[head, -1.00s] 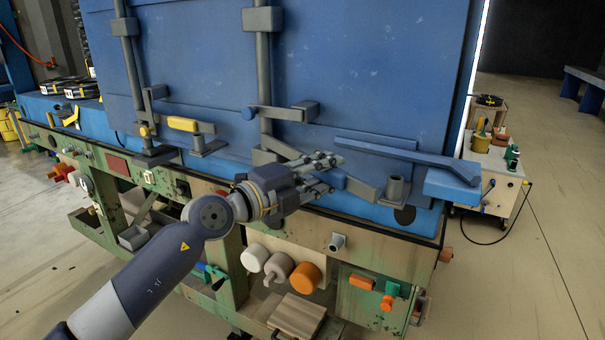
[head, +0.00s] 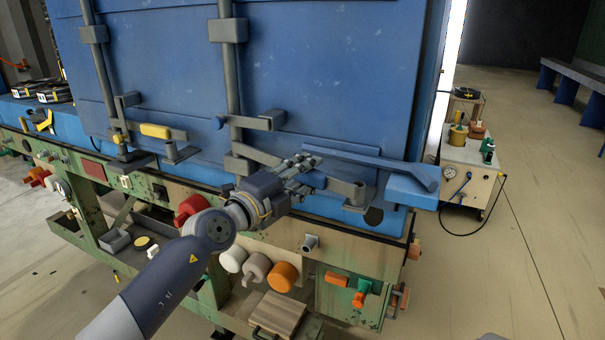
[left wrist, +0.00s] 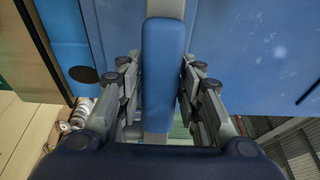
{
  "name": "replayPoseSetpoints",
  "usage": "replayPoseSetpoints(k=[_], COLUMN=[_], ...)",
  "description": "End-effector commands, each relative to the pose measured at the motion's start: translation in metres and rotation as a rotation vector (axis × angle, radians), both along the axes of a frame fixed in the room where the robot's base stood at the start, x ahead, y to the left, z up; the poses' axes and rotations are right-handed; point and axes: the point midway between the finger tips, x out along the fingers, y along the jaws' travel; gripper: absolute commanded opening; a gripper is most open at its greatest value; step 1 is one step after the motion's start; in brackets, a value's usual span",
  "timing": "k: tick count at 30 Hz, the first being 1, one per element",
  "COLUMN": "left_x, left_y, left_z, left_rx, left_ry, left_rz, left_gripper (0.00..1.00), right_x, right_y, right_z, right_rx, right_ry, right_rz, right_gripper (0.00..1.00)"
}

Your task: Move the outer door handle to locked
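The blue door (head: 330,75) has two upright grey lock bars. From the right bar (head: 229,60) a grey handle arm runs low to the right, with a blue grip (head: 317,180). Beyond it is a grey bracket with a tube (head: 355,190); I cannot tell if the handle sits in it. My left gripper (head: 302,168) is at this grip. In the left wrist view the grip (left wrist: 165,70) lies between the fingers (left wrist: 162,88), which look closed against both sides. The left bar's handle has a yellow grip (head: 156,131).
A blue beam (head: 370,160) juts out just above and right of my left gripper. A green frame with orange and white knobs (head: 284,276) is below.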

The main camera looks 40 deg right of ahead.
Motion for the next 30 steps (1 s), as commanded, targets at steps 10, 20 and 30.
replayPoseSetpoints(k=[10,20,30], left_x=[0.001,-0.002,-0.014], left_y=[0.001,0.026,0.081], left_z=[0.000,0.000,-0.001], left_rx=[0.000,0.002,-0.002], left_ry=[0.002,-0.004,0.005], left_rz=[0.001,0.003,-0.001], left_gripper=[0.48,0.48,0.48], right_x=[0.019,0.016,0.014], right_y=[-0.001,0.001,0.002], right_z=[0.001,0.001,0.001], right_rx=[0.001,0.003,0.004], right_ry=[-0.030,-0.025,-0.023], right_rz=[0.001,0.001,0.000], right_gripper=[0.40,0.40,0.40])
